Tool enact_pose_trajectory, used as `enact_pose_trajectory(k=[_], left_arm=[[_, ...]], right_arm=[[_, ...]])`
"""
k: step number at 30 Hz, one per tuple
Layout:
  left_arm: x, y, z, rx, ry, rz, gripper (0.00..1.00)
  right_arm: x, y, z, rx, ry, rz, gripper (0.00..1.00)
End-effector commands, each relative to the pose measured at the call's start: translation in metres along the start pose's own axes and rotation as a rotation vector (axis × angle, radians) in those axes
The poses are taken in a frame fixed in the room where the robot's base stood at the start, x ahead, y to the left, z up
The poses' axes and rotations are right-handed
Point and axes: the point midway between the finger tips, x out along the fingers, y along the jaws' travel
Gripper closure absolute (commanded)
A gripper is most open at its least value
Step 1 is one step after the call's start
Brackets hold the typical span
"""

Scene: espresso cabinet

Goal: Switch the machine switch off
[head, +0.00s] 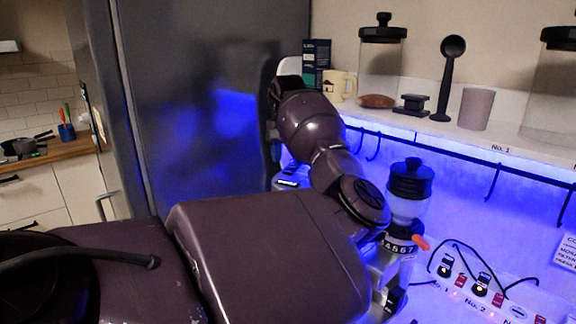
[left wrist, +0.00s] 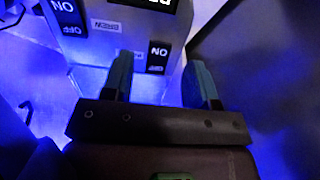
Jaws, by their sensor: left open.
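In the left wrist view a pale machine panel carries two black rocker switches, seen upside down with ON and OFF lettering. One switch (left wrist: 158,57) is at the panel's right edge, the other switch (left wrist: 68,15) at upper left. Small labels between them are hard to read. My left gripper (left wrist: 160,62) is open, its fingers on either side of the right-hand switch's column, nothing held. I cannot tell whether they touch the panel or which way the switches are set. In the head view my left arm hides most of the machine. My right gripper is out of view.
A tall grey cabinet side (head: 190,110) stands close left of my arm. A grinder (head: 408,190) with a dark lid stands to the right. A shelf (head: 430,125) with jars, a mug and a cup runs above it. Small switches (head: 480,285) and cables sit at lower right.

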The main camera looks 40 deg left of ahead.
Motion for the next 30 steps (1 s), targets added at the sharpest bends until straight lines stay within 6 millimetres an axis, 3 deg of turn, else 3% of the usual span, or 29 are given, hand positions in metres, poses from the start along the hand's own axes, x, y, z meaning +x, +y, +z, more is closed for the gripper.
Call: enact_pose_trajectory(k=[6, 18, 28, 30], left_arm=[[0.021, 0.000, 0.000, -0.001, -0.001, -0.001, 0.47], [0.027, 0.000, 0.000, 0.000, 0.001, 0.000, 0.47], [0.027, 0.000, 0.000, 0.000, 0.001, 0.000, 0.96], [0.027, 0.000, 0.000, 0.000, -0.001, 0.000, 0.96]], right_arm=[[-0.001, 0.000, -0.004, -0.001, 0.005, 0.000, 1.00], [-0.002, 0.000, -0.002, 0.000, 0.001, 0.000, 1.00], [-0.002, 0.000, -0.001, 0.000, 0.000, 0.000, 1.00], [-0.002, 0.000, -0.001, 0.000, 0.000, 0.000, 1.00]])
